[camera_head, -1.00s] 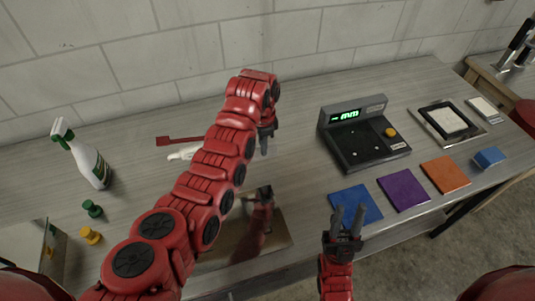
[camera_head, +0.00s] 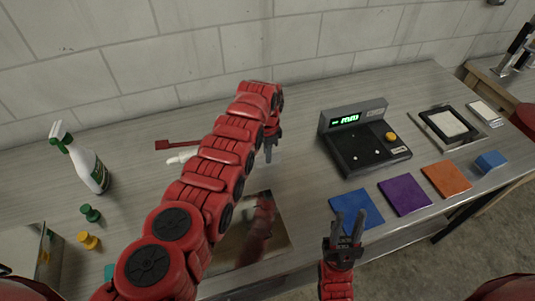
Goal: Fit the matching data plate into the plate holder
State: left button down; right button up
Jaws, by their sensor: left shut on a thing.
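My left gripper (camera_head: 270,150) hangs over the middle of the bench, pointing down, at the end of my red arm. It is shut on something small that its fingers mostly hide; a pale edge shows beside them. My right gripper (camera_head: 349,228) is open and empty at the bench's front edge, by the blue square (camera_head: 350,205). A dark-framed flat holder (camera_head: 425,116) with a pale panel (camera_head: 447,124) lies at the back right; I cannot tell whether it is the plate holder. I cannot make out any data plate's markings.
A black device with a green display (camera_head: 348,119) stands right of centre. Purple (camera_head: 404,195) and orange (camera_head: 446,179) squares and a blue block (camera_head: 490,160) lie along the front. A spray bottle (camera_head: 88,165), a red brush (camera_head: 178,144) and a shiny sheet (camera_head: 240,248) are left.

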pick_arm(q)
jog(key=shift+f, duration=0.1)
jog(key=c, duration=1)
grip_release()
